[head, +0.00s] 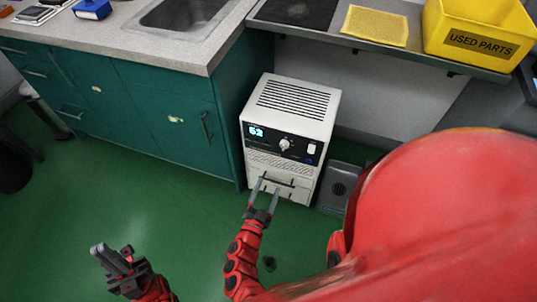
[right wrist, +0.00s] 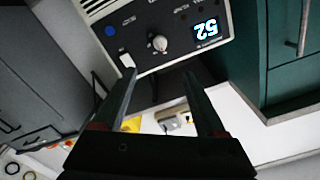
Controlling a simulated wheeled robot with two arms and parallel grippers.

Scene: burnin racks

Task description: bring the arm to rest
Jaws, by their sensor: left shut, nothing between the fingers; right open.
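My right gripper (head: 269,184) is open in front of the lower front of a white cabinet-like unit (head: 291,104). In the right wrist view the open fingers (right wrist: 158,76) have nothing clearly held between them, and the unit's control panel (right wrist: 160,38) appears upside down beyond them. Whether the fingertips touch the unit's lower front is unclear. My left gripper (head: 109,258) is shut and empty, over the green floor at the lower left.
The unit's display (head: 257,131) reads 52, beside a knob. Teal cabinets (head: 150,105) with a sink (head: 185,14) stand left. A shelf above holds a yellow mat (head: 376,26) and a yellow USED PARTS bin (head: 478,48). Open green floor (head: 90,200) lies left.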

